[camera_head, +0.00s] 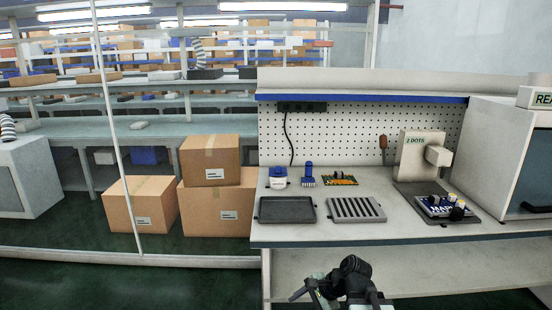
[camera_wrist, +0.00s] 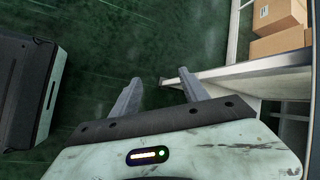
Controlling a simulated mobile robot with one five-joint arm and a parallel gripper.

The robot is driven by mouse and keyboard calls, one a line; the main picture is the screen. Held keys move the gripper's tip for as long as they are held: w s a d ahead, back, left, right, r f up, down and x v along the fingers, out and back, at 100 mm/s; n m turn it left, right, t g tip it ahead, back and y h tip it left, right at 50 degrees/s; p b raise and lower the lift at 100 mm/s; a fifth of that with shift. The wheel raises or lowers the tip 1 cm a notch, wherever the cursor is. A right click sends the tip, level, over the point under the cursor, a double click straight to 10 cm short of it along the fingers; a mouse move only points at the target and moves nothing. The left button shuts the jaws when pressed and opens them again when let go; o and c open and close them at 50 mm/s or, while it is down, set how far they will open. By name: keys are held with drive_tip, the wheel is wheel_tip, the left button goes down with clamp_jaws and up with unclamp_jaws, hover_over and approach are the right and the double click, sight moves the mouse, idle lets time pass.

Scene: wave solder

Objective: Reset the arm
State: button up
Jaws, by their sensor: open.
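My gripper shows in the wrist view (camera_wrist: 160,92) with its two grey fingers apart and nothing between them. Dark green floor and the end of a pale shelf lie beyond the fingers. In the head view my arm (camera_head: 352,280) is low at the bottom centre, in front of the workbench (camera_head: 330,232) and below its top. The fingertips are hard to make out there. The arm does not appear to touch the bench, though the gap is hard to judge.
Cardboard boxes (camera_head: 215,212) stand left. Floor is clear at lower left.

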drive_tip(key=s+d+f+n+g+h, duration=0.1)
drive_tip(key=s+d+f+n+h, duration=0.15)
drive_tip(key=d+n, duration=0.3)
drive_tip(key=s+d+f+n+g+h, duration=0.2)
drive_tip(key=s+d+n+h, duration=0.15)
drive_tip(key=n, duration=0.25)
wheel_tip(320, 180, up, 24)
drive_tip(key=p, duration=2.4)
drive_tip(key=shift+w+h, duration=0.35)
drive_tip(key=shift+h, duration=0.05)
drive_tip(key=shift+d+n, duration=0.1)
drive_tip(key=shift+n, duration=0.15)
